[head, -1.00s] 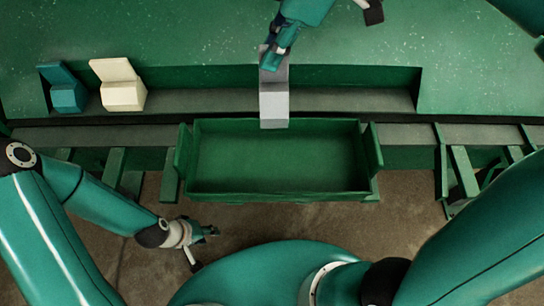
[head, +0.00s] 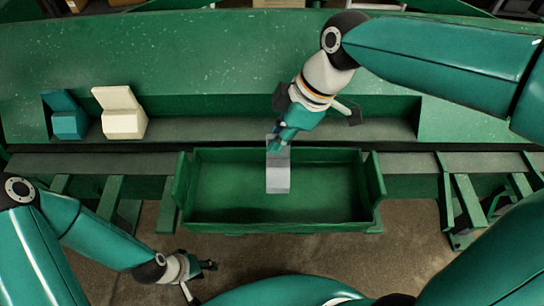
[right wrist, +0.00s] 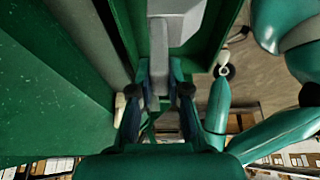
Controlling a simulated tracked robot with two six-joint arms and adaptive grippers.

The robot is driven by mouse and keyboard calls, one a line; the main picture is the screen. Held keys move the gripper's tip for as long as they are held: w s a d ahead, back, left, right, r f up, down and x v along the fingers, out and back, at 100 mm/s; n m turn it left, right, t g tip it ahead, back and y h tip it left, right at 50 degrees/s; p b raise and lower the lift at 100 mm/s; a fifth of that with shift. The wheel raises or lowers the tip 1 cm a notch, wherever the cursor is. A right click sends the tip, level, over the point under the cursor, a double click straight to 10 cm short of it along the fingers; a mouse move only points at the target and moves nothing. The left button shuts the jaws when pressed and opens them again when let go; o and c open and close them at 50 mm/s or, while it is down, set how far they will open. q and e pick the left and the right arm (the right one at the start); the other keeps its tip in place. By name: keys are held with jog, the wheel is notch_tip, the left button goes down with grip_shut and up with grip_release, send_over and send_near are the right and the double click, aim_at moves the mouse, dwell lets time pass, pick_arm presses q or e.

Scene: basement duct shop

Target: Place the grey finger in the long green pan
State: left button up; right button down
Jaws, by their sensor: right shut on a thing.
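The grey finger (head: 278,178) is held by my right gripper (head: 277,143) over the long green pan (head: 220,226). In the head view its lower block overlaps the pan's interior, and I cannot tell whether it touches the pan floor. In the right wrist view the grey finger (right wrist: 176,24) has its narrow tab between the two fingers of my right gripper (right wrist: 159,90). My left gripper (head: 205,272) is low in front of the pan at the left, away from it and empty; its fingers look spread.
A teal finger (head: 69,120) and a cream finger (head: 122,119) stand in the recess of the green bench at the left. The rest of the recess (head: 370,127) is clear. The pan has raised side walls and looks otherwise empty.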

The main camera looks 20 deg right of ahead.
aim_at(278, 156)
jog(key=shift+f, duration=3.1)
jog(key=shift+f+b, duration=0.15)
jog(key=shift+b, duration=0.15)
jog(key=c, duration=1.1)
grip_release()
jog(key=shift+c, duration=0.2)
jog(key=shift+r, duration=0.2)
jog(key=v, duration=1.2)
jog(key=shift+p, duration=0.4)
